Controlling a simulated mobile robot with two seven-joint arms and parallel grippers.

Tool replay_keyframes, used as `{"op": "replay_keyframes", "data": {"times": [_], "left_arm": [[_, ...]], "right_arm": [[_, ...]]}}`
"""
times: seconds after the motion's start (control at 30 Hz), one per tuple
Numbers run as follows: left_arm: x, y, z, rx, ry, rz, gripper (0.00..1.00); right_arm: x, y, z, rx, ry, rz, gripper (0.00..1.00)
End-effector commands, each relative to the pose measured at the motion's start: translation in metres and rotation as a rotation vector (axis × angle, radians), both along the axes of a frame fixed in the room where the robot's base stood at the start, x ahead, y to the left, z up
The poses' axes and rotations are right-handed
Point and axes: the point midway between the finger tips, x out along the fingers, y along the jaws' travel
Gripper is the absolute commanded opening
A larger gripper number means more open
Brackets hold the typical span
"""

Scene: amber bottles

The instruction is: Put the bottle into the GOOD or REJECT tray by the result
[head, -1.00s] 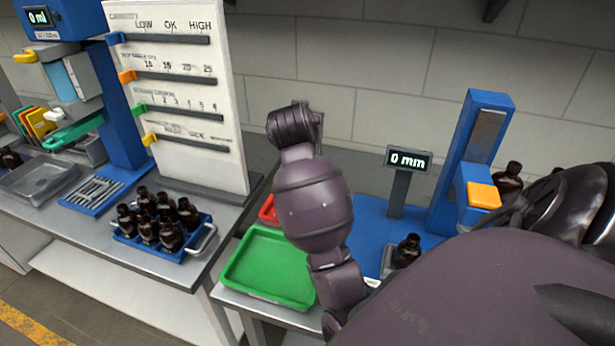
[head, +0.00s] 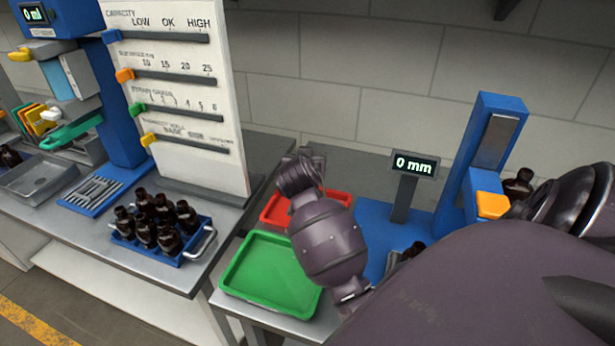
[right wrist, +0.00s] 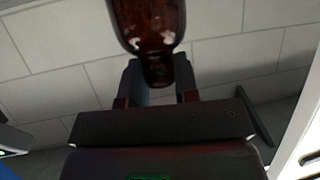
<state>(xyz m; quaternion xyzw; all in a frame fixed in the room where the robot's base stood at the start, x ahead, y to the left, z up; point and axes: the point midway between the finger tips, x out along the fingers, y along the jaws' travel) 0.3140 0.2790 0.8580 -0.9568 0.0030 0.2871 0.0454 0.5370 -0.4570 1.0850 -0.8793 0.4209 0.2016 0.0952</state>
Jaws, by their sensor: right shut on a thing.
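An amber bottle (right wrist: 148,25) is held at its narrow end between the fingers of my right gripper (right wrist: 155,84) in the right wrist view, with the wall behind. In the head view my right wrist is over the red tray (head: 338,201), near the green tray (head: 262,292); the fingers and held bottle are hidden there. No lettering shows on either tray. The gauge display (head: 414,165) reads 0 mm. My left gripper is not in view.
A blue crate (head: 160,254) of several amber bottles stands on the left bench. A white slider board (head: 170,105) rises at the left.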

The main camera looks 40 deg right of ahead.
Motion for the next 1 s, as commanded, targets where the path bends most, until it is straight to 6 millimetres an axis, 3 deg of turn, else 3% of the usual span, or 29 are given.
{"op": "replay_keyframes", "data": {"times": [0.1, 0.37, 0.6, 1.0], "left_arm": [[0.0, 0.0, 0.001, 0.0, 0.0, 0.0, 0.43], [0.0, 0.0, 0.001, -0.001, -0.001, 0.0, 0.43], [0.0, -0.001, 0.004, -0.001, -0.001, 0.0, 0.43], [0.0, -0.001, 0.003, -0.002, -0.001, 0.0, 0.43]], "right_arm": [[0.0, 0.0, -0.021, -0.001, 0.002, 0.0, 0.0], [0.0, 0.0, -0.041, 0.0, 0.0, -0.001, 0.0], [0.0, 0.0, -0.072, -0.001, 0.002, 0.0, 0.0], [0.0, 0.0, -0.079, 0.0, -0.001, 0.0, 0.0]]}}
